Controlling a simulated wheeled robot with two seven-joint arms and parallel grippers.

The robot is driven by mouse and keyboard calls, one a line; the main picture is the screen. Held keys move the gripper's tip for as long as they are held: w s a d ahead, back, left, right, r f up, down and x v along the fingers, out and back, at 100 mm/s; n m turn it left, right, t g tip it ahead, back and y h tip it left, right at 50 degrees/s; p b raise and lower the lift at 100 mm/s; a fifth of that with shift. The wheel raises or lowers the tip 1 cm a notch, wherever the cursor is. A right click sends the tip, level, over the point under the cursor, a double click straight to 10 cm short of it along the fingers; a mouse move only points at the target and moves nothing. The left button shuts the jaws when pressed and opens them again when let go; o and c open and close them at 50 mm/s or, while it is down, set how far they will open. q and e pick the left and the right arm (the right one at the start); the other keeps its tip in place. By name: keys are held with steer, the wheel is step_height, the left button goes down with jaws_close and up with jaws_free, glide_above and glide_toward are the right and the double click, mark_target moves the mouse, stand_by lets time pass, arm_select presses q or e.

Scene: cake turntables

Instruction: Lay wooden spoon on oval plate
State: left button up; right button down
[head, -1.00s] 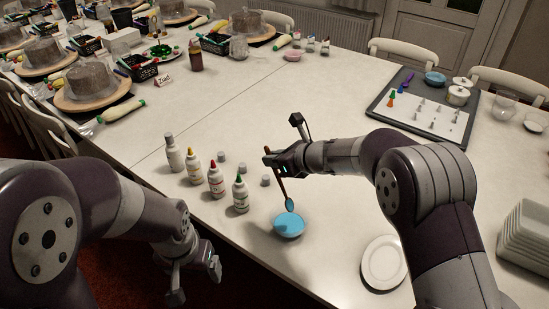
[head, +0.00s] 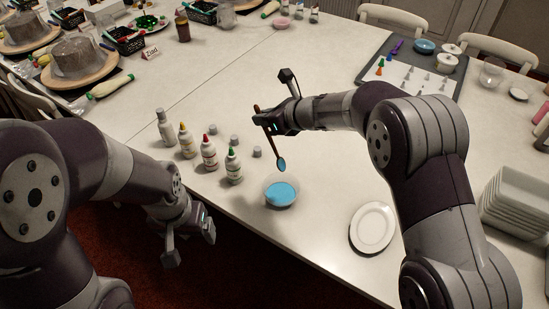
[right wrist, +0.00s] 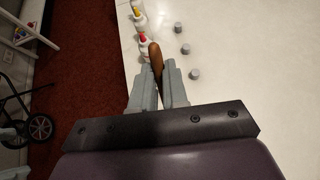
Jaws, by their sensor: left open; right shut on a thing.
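The wooden spoon (head: 272,140) is in my right gripper (head: 268,124), which is shut on its handle. The spoon hangs tilted, with its blue-coated bowl end down, above and apart from the small bowl of blue icing (head: 281,194). In the right wrist view the brown handle (right wrist: 156,62) stands between the fingers of my right gripper (right wrist: 160,82). The white oval plate (head: 372,227) lies empty on the table near the front edge, to the right of the blue bowl. My left gripper (head: 188,250) is open and empty, off the table's front edge.
Several bottles with coloured tips (head: 208,152) and grey caps stand left of the blue bowl. A stack of white trays (head: 517,200) is at the right edge. A dark tray (head: 382,90) with piping nozzles lies behind my right arm. The table between bowl and plate is clear.

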steer(key=shift+w+d+r+h, duration=0.1)
steer(key=shift+w+d+h, duration=0.05)
steer(key=shift+d+h, duration=0.15)
steer(key=s+d+f+n+g+h, duration=0.2)
steer(key=s+d+f+n, duration=0.4)
steer(key=s+d, duration=0.2)
steer(key=s+d+f+n+g+h+p, duration=0.1)
steer(key=s+d+f+n+g+h, duration=0.2)
steer(key=s+d+f+n, duration=0.4)
steer(key=s+d+f+n+g+h, duration=0.2)
steer(key=s+d+f+n+h, duration=0.1)
steer(key=s+d+f+n, duration=0.3)
steer(key=shift+s+d+f+n, duration=0.1)
steer(key=shift+s+d+n, duration=0.05)
steer(key=shift+s+d, duration=0.65)
steer(key=shift+s+d+f+n, duration=0.15)
steer(key=shift+s+d, duration=0.45)
steer(key=shift+d, duration=0.35)
step_height(320, 180, down, 4)
steer(key=b, duration=0.4)
steer(key=shift+f, duration=0.65)
